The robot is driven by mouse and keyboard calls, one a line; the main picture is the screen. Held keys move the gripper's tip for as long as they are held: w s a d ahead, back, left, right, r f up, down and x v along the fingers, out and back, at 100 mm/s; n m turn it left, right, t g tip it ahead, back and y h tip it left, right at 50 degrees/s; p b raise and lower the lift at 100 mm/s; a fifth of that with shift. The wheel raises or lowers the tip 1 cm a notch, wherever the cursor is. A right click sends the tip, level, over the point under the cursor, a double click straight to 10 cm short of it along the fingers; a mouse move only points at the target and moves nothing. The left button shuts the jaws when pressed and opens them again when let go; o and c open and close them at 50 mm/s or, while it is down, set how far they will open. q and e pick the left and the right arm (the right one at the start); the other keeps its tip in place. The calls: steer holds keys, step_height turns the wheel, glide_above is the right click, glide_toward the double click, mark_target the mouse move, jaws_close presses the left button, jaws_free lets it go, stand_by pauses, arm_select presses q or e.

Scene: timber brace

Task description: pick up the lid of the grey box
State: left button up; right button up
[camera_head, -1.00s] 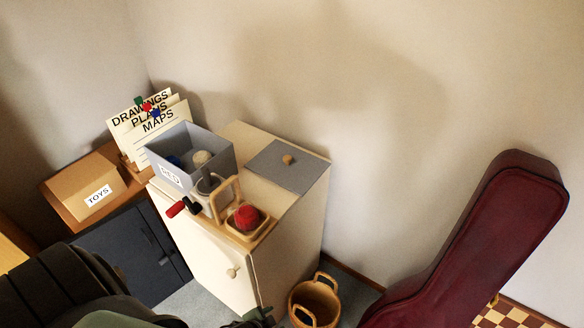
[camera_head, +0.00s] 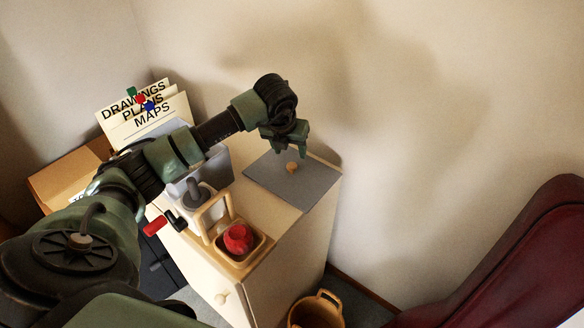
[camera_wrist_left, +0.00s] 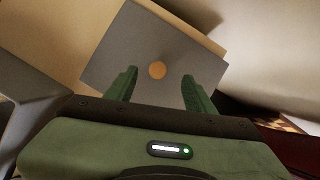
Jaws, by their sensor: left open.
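The grey lid (camera_head: 318,189) lies flat on top of the cream cabinet, with a round wooden knob (camera_head: 292,167) at its middle. In the left wrist view the lid (camera_wrist_left: 140,42) and its knob (camera_wrist_left: 157,70) show ahead of the fingers. My left gripper (camera_head: 291,148) is open and empty, above the lid near the knob. In the left wrist view the knob appears between the two green fingers of the gripper (camera_wrist_left: 159,88), a little beyond their tips. The grey box (camera_head: 219,170) stands left of the lid, partly hidden by my left arm. My right gripper is not in view.
The cream cabinet (camera_head: 290,245) also bears a wooden tray (camera_head: 258,252) with a red object (camera_head: 238,239). A "DRAWINGS PLANS MAPS" file holder (camera_head: 150,118) stands behind my arm. A basket (camera_head: 318,312) and a dark red case (camera_head: 530,240) stand on the right.

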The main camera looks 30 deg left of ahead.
mark_target(292, 166)
arm_select(q)
steer(key=x, duration=0.2)
steer(key=shift+a+f+p, duration=0.2)
steer(key=shift+f+p, duration=0.05)
steer(key=shift+p, duration=0.1)
steer(key=f, duration=0.1)
steer(key=f+p, duration=0.1)
steer(key=f, duration=0.2)
steer(key=shift+w+d+f, duration=0.1)
steer(key=shift+w+f, duration=0.1)
steer(key=shift+w, duration=0.15)
steer(key=shift+w+f, duration=0.15)
steer(key=shift+f, duration=0.25)
steer(key=shift+c, duration=0.6)
steer(key=c, duration=1)
jaws_close()
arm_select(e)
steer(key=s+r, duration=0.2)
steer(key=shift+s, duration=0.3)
